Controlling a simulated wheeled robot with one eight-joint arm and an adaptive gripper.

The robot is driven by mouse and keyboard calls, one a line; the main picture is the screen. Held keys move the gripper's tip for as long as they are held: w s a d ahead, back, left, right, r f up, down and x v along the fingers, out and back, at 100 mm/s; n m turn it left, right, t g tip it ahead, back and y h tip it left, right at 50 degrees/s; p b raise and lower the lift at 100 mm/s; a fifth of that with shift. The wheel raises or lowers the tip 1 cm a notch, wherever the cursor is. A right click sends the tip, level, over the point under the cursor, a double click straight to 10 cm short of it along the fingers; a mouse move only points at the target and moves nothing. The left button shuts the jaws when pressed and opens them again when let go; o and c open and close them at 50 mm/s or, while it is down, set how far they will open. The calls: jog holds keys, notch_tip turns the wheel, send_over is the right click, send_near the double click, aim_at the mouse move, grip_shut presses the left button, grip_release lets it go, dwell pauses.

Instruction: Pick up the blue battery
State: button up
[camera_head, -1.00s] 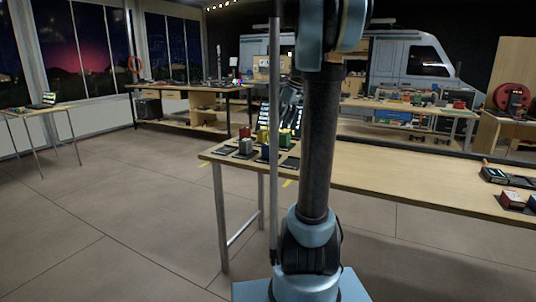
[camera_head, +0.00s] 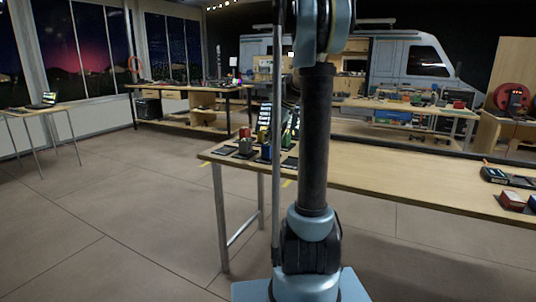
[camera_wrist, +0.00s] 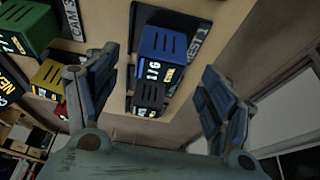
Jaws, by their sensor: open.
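The blue battery (camera_wrist: 162,48) has dark slots on its face and shows between my gripper's spread fingers in the wrist view. A dark grey battery (camera_wrist: 150,94) is right beside it, also between the fingers. My gripper (camera_wrist: 158,75) is open, with one finger to the left of these batteries and one to the right, and nothing held. In the head view the blue battery (camera_head: 266,153) stands near the left end of the long table (camera_head: 380,172). There my gripper is mostly hidden by my arm.
A green battery (camera_wrist: 28,26) and a yellow battery (camera_wrist: 48,78) are left of my left finger. A red battery (camera_wrist: 62,111) is partly hidden by that finger. Small dark pads (camera_head: 222,151) lie on the table. Its middle is clear.

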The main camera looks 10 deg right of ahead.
aim_at(268, 147)
jog(key=shift+a+x, duration=0.2)
jog(key=shift+x, duration=3.2)
jog(key=shift+w+r, duration=0.1)
jog(key=shift+r, duration=0.05)
jog(key=c, duration=1.4)
